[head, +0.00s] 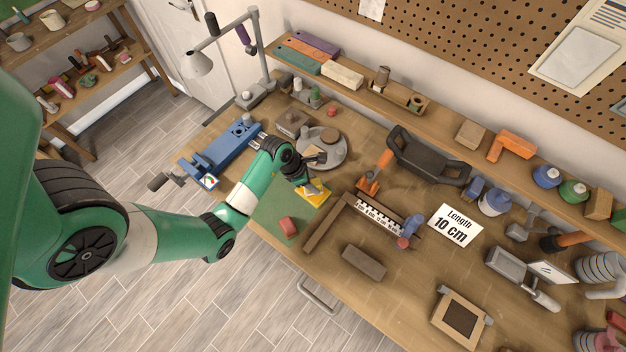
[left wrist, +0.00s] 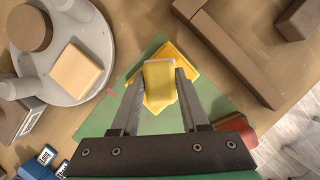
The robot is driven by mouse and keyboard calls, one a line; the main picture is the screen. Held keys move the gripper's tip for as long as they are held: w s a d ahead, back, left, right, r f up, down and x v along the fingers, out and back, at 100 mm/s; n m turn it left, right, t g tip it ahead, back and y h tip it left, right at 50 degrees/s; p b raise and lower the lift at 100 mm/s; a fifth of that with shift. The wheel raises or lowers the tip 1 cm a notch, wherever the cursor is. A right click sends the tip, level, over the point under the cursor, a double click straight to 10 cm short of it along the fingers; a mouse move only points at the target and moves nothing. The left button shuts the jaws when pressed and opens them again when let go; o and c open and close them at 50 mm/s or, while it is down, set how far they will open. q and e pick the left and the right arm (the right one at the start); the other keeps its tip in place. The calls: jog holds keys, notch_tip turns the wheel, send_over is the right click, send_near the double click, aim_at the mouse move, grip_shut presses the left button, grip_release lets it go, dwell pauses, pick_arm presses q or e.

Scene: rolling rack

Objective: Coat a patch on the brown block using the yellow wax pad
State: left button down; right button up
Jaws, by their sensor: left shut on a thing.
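My left gripper (head: 309,186) is shut on a small yellow wax pad, over the green mat. In the left wrist view the wax pad (left wrist: 160,84) is held between the two fingers of the left gripper (left wrist: 159,94). A flat, darker yellow piece (head: 318,196) lies under it on the mat; it also shows in the left wrist view (left wrist: 184,58). I cannot tell whether the pad touches it. The brown block (head: 363,262) lies flat on the bench, to the right and apart from the gripper. My right gripper is not in view.
An L-shaped wooden stop with a ruler (head: 380,217) stands between mat and block. A red block (head: 288,227) lies on the green mat (head: 268,212). A round grey tray (head: 335,155) holds several pieces. A blue vise (head: 225,150) is left; bare bench surrounds the brown block.

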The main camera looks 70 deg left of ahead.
aim_at(312, 182)
pick_arm(q)
jog(key=shift+s, duration=0.1)
notch_tip(312, 182, up, 3)
jog(key=p, duration=0.3)
jog(key=shift+f, duration=0.2)
jog(key=shift+r, duration=2.2)
